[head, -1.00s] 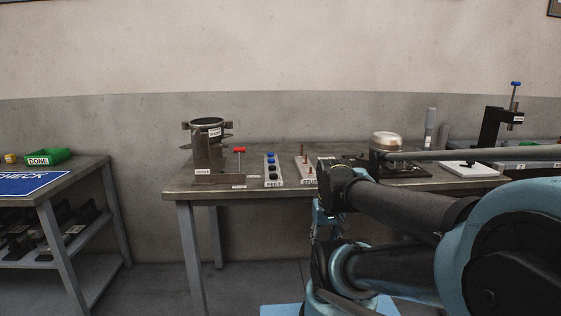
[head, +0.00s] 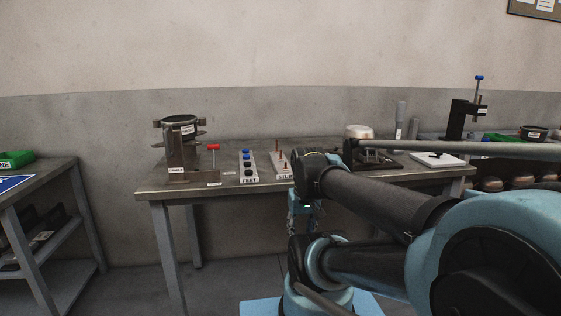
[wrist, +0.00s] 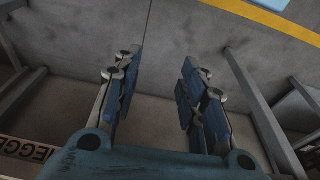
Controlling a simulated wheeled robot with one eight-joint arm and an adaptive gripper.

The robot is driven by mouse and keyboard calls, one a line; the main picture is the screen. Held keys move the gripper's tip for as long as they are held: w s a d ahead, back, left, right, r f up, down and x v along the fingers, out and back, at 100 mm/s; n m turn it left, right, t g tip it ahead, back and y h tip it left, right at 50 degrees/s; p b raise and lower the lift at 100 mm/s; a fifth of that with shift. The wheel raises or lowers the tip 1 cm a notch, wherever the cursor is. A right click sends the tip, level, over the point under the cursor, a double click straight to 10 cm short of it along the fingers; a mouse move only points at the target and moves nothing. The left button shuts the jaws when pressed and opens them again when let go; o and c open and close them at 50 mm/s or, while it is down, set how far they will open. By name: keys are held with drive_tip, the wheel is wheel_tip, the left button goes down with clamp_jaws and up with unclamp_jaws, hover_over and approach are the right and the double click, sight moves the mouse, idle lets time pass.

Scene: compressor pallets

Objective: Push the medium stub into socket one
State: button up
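A strip labelled STUBS (head: 283,172) lies on the workbench with thin copper-coloured stubs (head: 284,160) standing in it. I cannot tell which one is the medium stub. A dark fixture (head: 181,150) with a round black-topped part and a red-handled lever (head: 213,148) stands at the bench's left end. I cannot make out socket one. In the wrist view my gripper (wrist: 158,90) is open and empty, with its blue-padded fingers apart over the floor. In the head view my arm folds in front of the bench, and the fingers are not clearly visible.
The workbench (head: 232,196) also holds a FEET strip (head: 247,168), a metal dome on a stand (head: 359,133) and a white board (head: 437,159) by a black press (head: 462,118). A second table (head: 45,175) stands at the left with a green bin (head: 15,159). Floor lies between the tables.

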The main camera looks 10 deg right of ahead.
drive_tip(key=shift+g, duration=0.8)
drive_tip(key=w+r, duration=0.6)
drive_tip(key=w, duration=0.2)
drive_tip(key=w+r, duration=0.7)
drive_tip(key=w, duration=0.2)
drive_tip(key=w+r, duration=0.6)
drive_tip(key=w, duration=0.3)
drive_tip(key=shift+r, duration=0.35)
wheel_tip(320, 180, up, 2)
hover_over(281, 158)
drive_tip(key=shift+w+r+g, duration=0.1)
drive_tip(key=shift+w+g, duration=0.2)
drive_tip(key=shift+f, duration=4.55)
clamp_jaws()
